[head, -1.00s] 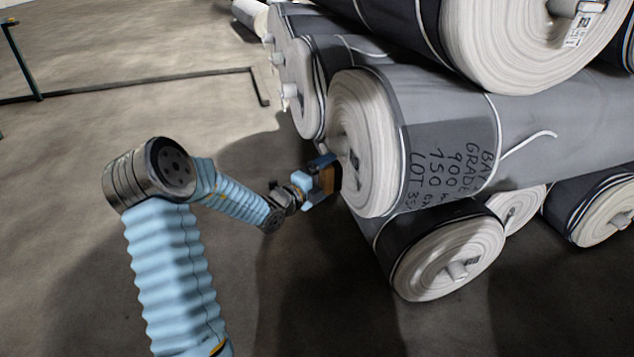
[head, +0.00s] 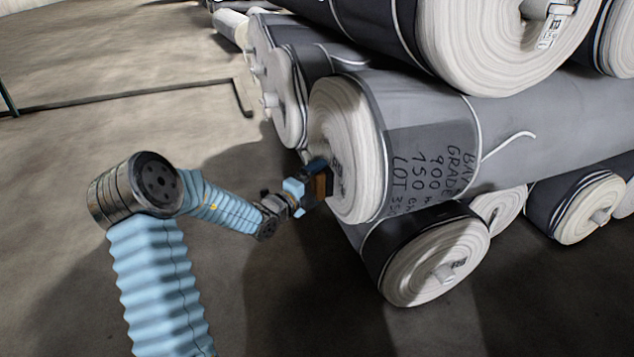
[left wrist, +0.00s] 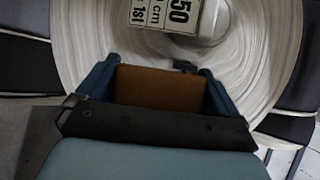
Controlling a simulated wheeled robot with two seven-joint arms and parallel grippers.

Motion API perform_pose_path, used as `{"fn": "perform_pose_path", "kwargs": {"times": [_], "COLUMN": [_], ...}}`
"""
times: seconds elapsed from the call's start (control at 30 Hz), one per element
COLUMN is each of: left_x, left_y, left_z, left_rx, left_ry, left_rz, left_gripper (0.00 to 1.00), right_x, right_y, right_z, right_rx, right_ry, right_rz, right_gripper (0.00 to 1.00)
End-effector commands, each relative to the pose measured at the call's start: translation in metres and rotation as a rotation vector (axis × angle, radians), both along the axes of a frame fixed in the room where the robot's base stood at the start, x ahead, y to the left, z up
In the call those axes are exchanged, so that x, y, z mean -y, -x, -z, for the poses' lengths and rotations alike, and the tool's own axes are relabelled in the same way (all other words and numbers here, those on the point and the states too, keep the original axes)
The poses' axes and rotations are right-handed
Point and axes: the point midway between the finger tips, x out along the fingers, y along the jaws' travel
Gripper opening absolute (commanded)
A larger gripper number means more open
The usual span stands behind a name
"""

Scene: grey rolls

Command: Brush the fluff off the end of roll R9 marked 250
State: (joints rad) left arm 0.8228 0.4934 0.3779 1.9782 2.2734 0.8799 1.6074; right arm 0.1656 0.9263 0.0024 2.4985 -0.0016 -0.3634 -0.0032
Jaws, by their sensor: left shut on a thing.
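The end of a large grey roll (head: 352,120) with pale wound layers faces my left arm in the head view. In the left wrist view the same roll end (left wrist: 85,40) fills the top, with a label (left wrist: 165,14) showing "50" beside the pale core (left wrist: 213,22). My left gripper (head: 312,186) is shut on a brown block, seemingly the brush (left wrist: 160,88), close in front of the roll end's lower part. Whether the brush touches the roll I cannot tell. A small dark bit (left wrist: 185,66) shows just past the brush; I cannot tell if it is fluff. My right gripper is not in view.
Another roll (head: 500,50) lies on top, and a lower roll (head: 435,265) lies beneath at the right. More rolls (head: 285,95) lie behind. A dark low rail (head: 130,95) crosses the floor at the left. The floor around my left arm is clear.

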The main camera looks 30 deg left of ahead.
Motion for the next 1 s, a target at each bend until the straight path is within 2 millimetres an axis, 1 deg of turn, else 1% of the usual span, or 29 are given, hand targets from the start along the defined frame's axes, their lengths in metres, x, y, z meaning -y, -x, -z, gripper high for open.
{"fn": "perform_pose_path", "kwargs": {"times": [0.9, 1.0], "left_x": [0.012, 0.013], "left_y": [-0.014, -0.013], "left_z": [-0.001, -0.001], "left_rx": [0.002, 0.001], "left_ry": [0.000, -0.001], "left_rz": [0.001, 0.001], "left_gripper": [0.70, 0.70], "right_x": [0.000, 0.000], "right_y": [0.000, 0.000], "right_z": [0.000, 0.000], "right_rx": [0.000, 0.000], "right_ry": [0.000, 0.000], "right_rz": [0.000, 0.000], "right_gripper": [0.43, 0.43]}}
